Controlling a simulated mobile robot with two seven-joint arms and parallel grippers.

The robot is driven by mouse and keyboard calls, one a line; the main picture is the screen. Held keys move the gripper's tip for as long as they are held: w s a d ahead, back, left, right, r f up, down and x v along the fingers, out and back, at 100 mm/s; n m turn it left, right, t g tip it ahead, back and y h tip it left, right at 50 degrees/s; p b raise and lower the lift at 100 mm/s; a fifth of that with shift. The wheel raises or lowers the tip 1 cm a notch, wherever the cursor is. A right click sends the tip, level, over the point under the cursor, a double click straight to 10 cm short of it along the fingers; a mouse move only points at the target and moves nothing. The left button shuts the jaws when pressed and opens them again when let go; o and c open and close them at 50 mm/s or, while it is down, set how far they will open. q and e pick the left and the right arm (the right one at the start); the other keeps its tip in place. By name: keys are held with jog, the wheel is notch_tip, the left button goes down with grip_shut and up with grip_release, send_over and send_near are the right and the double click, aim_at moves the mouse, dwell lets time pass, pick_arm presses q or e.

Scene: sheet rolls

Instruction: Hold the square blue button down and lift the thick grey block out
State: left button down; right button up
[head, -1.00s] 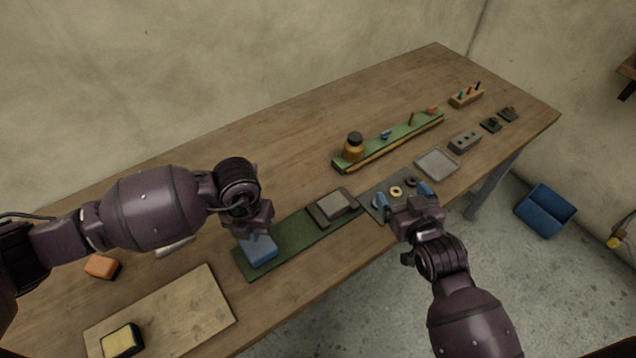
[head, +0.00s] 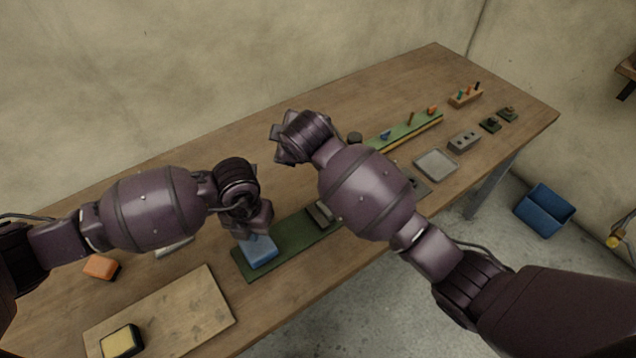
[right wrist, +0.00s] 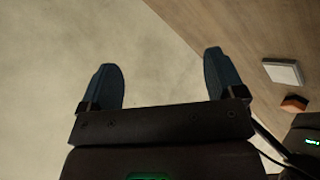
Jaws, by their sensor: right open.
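The square blue button (head: 260,252) is at the near left end of a green base (head: 290,240). My left gripper (head: 252,234) points down right at the button and seems to touch it. Its fingers do not stand out from the blue, so I cannot tell if they are open. The thick grey block (head: 318,215) sits in a dark holder on the same base, mostly hidden behind my right arm. My right gripper (right wrist: 163,68) is open and empty in the right wrist view, with bare wall between and beyond its fingers. It is raised away from the block.
A wooden board (head: 175,315) with a yellow-topped block (head: 122,341) lies at the front left. An orange block (head: 101,267) lies behind it. A long green fixture (head: 405,132) and a grey tray (head: 436,164) stand to the right.

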jog(key=s+d+f+n+g+h, duration=0.6)
jog(key=s+d+f+n+h, duration=0.1)
jog(key=f+n, duration=0.1)
jog(key=shift+x, duration=5.7)
jog(key=shift+w, duration=0.1)
jog(key=c, duration=1.1)
pick_arm(q)
jog(key=shift+f, duration=0.2)
